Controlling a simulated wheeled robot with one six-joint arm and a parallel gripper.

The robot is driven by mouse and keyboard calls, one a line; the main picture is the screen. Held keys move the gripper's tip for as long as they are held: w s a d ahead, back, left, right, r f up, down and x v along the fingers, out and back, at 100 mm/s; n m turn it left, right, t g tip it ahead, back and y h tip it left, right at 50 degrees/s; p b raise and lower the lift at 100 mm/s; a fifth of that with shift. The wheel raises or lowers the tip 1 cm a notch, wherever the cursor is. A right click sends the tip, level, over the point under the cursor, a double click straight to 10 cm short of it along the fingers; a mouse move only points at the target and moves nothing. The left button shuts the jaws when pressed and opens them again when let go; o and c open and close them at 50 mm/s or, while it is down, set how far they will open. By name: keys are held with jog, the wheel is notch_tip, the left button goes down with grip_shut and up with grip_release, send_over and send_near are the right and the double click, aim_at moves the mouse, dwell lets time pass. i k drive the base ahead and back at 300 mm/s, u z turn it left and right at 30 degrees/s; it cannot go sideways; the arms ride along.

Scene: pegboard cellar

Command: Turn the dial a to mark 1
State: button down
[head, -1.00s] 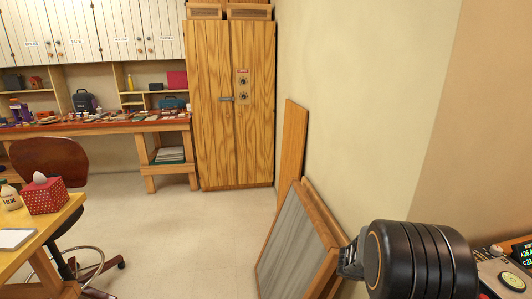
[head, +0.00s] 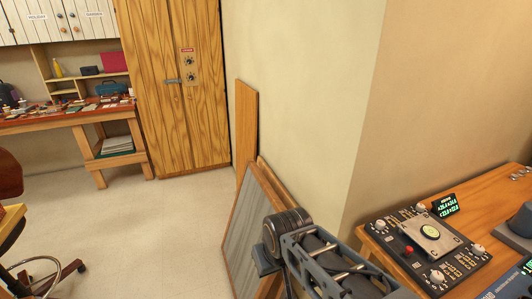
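A tall wooden cabinet (head: 177,120) stands at the back left with its doors shut. Its right door carries a small plate with an upper dial (head: 190,62) and a lower dial (head: 191,76), under a red label. Neither letters nor marks can be read at this size, so I cannot tell which is dial a. A metal handle (head: 172,81) sits left of the dials. A black control box (head: 410,250) with several pale knobs and a red button lies on the bench at right; its lettering is unreadable. Links of my arm show at bottom centre, far from the cabinet. My gripper is not visible.
Framed boards (head: 250,225) and a wooden plank (head: 246,125) lean on the wall, just left of my arm. A wooden bench (head: 490,195) runs along the right. A cluttered workbench (head: 65,122) stands at back left. The floor (head: 150,225) before the cabinet is clear.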

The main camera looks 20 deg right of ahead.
aim_at(380, 224)
jog(key=u, duration=0.4)
jog(key=k, duration=0.15)
jog(key=z, duration=2.5)
jog(key=k, duration=0.4)
jog(key=u, duration=0.9)
jog(key=i, duration=0.65)
jog(key=z, duration=0.6)
